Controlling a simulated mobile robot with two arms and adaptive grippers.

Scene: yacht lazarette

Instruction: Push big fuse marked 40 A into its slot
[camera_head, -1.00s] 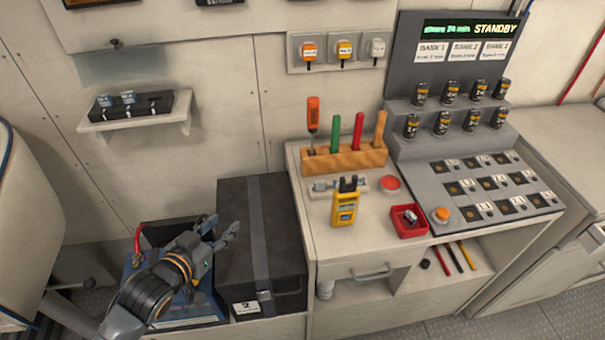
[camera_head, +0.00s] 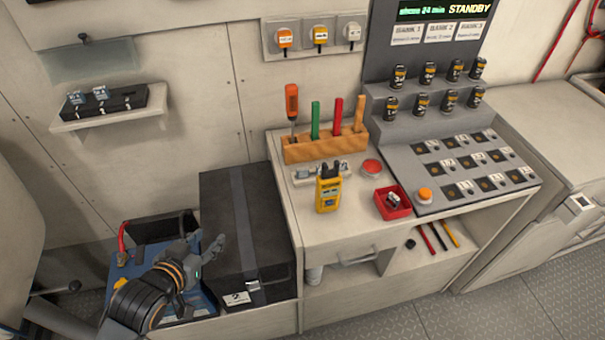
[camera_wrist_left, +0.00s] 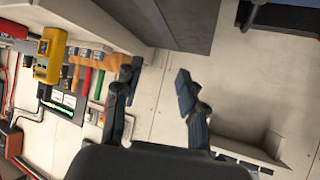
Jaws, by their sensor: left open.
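A black fuse block (camera_head: 112,105) sits on a small wall shelf at the left, with two pale blue-grey pieces (camera_head: 99,93) standing up at its back. I cannot read a 40 A mark on anything here. A red tray (camera_head: 393,203) on the bench holds a small dark and pale piece, too small to name. My left gripper (camera_head: 208,246) is open and empty, at the left edge of the black case, below and right of the shelf. In the left wrist view its two fingers (camera_wrist_left: 157,86) stand apart with nothing between them. My right gripper is out of view.
The black case (camera_head: 250,225) stands between my left gripper and the bench. The bench carries a yellow meter (camera_head: 328,193), a wooden tool rack (camera_head: 325,147), a red button (camera_head: 372,168) and a stepped rack of black cylinders (camera_head: 420,104). The wall between shelf and bench is bare.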

